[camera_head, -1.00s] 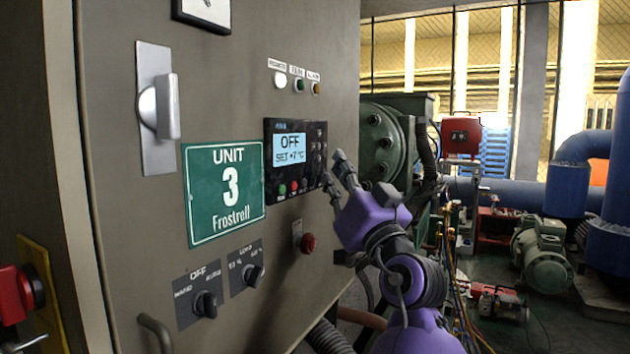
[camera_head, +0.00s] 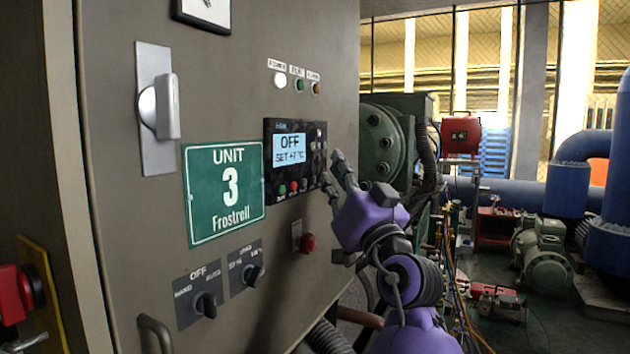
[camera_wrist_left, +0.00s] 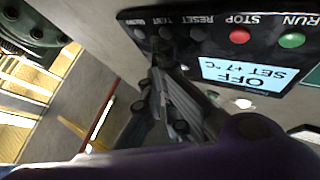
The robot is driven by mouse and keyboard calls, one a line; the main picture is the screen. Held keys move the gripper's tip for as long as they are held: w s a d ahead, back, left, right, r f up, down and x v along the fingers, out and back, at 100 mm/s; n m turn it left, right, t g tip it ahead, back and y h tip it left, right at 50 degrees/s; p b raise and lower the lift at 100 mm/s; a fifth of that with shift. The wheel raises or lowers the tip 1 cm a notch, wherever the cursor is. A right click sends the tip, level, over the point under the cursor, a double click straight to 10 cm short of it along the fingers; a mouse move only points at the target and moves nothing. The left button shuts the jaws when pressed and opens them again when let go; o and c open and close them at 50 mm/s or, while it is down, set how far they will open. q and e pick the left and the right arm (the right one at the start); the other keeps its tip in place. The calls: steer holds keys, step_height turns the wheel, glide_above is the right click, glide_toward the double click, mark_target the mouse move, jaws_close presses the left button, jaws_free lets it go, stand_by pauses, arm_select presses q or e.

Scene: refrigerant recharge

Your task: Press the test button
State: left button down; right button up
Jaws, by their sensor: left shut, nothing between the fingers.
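The black controller panel (camera_head: 294,160) is on the grey cabinet door, its screen reading OFF and SET +7 °C. In the left wrist view the panel (camera_wrist_left: 270,20) appears upside down, with RUN, STOP, RESET and TEST labels. The TEST button (camera_wrist_left: 165,33) is a small grey button beside RESET, close beyond my fingertips. My left gripper (camera_head: 333,170) is shut and empty at the panel's right edge. In the left wrist view its dark fingers (camera_wrist_left: 160,72) point at the panel's TEST end; contact cannot be told. My right gripper is not in view.
Below the panel is a red knob (camera_head: 308,242). A green UNIT 3 sign (camera_head: 224,192), rotary switches (camera_head: 206,304) and a silver handle (camera_head: 166,107) are on the door. Green machinery (camera_head: 385,140) stands behind my gripper.

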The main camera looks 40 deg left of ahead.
arm_select(q)
steer(key=shift+s+a, duration=0.1)
steer(key=shift+a, duration=0.15)
steer(key=shift+s+a, duration=0.1)
steer(key=shift+a, duration=0.25)
stand_by(0.6)
steer(key=shift+d, duration=0.1)
steer(key=shift+w+d+b, duration=0.2)
steer(key=shift+d+b, duration=0.2)
steer(key=shift+d, duration=0.25)
